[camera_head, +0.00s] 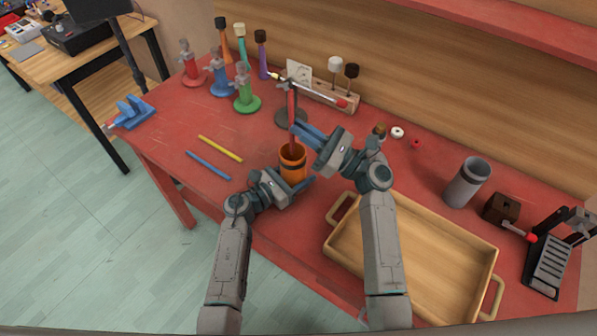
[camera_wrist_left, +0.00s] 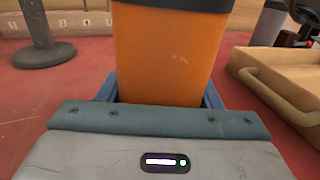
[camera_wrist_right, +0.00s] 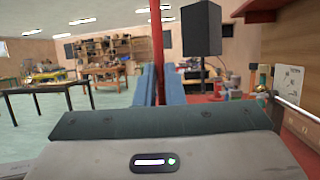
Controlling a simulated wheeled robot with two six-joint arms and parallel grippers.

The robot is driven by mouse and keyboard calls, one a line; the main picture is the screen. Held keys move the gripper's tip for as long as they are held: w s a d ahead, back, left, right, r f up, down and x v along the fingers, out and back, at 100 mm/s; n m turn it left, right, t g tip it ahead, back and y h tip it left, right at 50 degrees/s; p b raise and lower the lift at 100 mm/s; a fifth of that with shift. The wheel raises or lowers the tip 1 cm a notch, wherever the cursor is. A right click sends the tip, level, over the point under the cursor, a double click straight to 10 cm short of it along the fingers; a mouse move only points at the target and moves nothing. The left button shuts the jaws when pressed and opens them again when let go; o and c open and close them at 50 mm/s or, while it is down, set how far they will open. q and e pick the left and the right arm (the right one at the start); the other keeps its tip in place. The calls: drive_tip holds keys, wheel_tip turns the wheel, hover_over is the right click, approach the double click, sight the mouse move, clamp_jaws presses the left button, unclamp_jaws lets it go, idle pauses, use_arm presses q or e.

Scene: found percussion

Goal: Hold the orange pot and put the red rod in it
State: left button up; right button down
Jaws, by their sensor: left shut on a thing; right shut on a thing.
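The orange pot (camera_head: 291,170) stands upright near the front edge of the red table, with a dark band around its top. My left gripper (camera_head: 296,183) is shut on the pot's sides; the pot fills the space between the jaws in the left wrist view (camera_wrist_left: 165,60). My right gripper (camera_head: 297,128) is shut on the red rod (camera_head: 292,104) above the pot. The rod is nearly upright, and also shows between the fingers in the right wrist view (camera_wrist_right: 157,42). Its lower end overlaps the pot's mouth in the head view; how deep it reaches is hidden.
A yellow rod (camera_head: 220,148) and a blue rod (camera_head: 208,165) lie left of the pot. A dark stand (camera_head: 281,119) is close behind. A wooden tray (camera_head: 437,285) lies to the right, with a grey cylinder (camera_head: 464,187) beyond. Several coloured holders stand at the back left.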

drive_tip(key=shift+f, duration=1.75)
drive_tip(key=c, duration=1.9)
unclamp_jaws()
drive_tip(key=o, duration=0.6)
wheel_tip(320, 180, up, 10)
